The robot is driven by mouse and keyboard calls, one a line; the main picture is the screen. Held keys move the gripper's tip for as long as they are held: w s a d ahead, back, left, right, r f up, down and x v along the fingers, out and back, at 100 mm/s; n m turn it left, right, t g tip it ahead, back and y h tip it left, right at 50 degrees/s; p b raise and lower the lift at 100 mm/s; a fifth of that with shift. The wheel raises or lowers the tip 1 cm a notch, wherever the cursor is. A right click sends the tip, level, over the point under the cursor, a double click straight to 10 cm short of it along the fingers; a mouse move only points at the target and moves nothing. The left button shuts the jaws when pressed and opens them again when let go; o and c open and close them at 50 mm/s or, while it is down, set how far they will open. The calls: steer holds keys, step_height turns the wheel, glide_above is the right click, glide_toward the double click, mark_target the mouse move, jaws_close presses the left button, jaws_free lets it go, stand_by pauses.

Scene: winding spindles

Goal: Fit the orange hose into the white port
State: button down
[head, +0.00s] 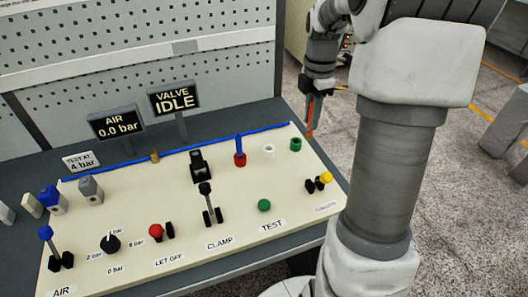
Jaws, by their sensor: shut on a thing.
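My gripper (314,97) is beyond the panel's right end, pointing down, partly hidden by its own arm links. It is shut on the orange hose (310,120), of which a short, roughly upright length shows below the fingers. The white port (268,149) is a small round fitting on the cream panel, between a red port (240,159) and a green port (295,144). Nothing is seen in the white port. The orange hose is to the right of it and apart from it in the picture. The hose's lower tip is small and hard to make out.
The cream panel (130,200) carries levers, a knob and buttons. Signs read AIR 0.0 bar (116,123) and VALVE IDLE (174,97).

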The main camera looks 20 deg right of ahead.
steer(key=shift+w+a+f+b, duration=0.1)
steer(key=shift+w+a+f, duration=1.25)
steer(key=shift+f, duration=0.45)
steer(key=shift+w+a+f+b, duration=0.15)
steer(key=shift+w+a+f, duration=1.15)
steer(key=shift+f, duration=0.45)
steer(key=shift+w+a+f+b, duration=0.1)
steer(key=shift+w+a+f, duration=1.25)
steer(key=shift+f, duration=0.45)
steer(key=shift+f, duration=0.15)
steer(key=c, duration=0.8)
jaws_free()
steer(key=shift+s, duration=0.1)
